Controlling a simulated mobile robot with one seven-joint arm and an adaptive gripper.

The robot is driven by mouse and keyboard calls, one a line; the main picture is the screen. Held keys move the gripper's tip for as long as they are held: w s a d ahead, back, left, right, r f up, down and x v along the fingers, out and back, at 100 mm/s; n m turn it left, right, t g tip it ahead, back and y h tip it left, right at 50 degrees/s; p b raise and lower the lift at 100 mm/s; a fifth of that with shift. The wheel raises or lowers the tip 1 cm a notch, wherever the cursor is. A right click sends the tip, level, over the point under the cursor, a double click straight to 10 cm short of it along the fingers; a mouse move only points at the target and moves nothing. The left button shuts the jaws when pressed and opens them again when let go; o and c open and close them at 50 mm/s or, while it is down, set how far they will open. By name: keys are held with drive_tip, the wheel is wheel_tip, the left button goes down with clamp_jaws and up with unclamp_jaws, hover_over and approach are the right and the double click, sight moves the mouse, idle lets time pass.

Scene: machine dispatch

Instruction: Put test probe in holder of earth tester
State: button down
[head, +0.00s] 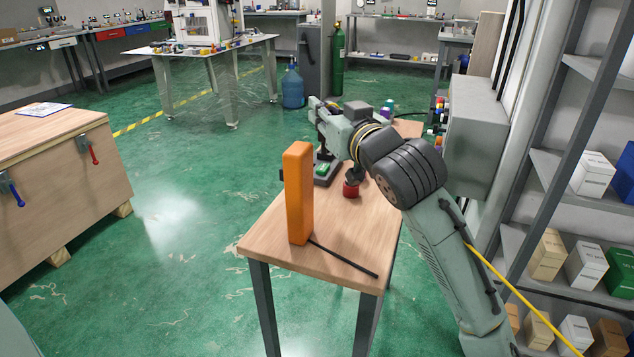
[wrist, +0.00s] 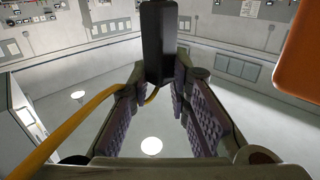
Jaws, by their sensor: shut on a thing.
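In the wrist view, my gripper (wrist: 163,80) is shut on a black block-like handle (wrist: 160,40), probably the test probe. The handle stands up between the fingertips, and a yellow cable (wrist: 75,130) runs past the left finger toward it. In the head view, a dark grey device with a green face (head: 322,168), possibly the earth tester, sits on the small wooden table (head: 300,215) under my arm. My wrist and gripper end are above it, and the fingers are mostly hidden there. I cannot make out the holder.
A tall orange block (head: 299,195) stands on the table's near part; orange also fills the wrist view's upper right. A thin black rod (head: 343,259) lies beside it. A red knob-like part (head: 351,189) is near the device.

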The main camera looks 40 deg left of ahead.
wheel_tip(320, 180, down, 13)
drive_tip(key=shift+r, duration=0.1)
idle(0.3)
drive_tip(key=c, duration=1.5)
unclamp_jaws()
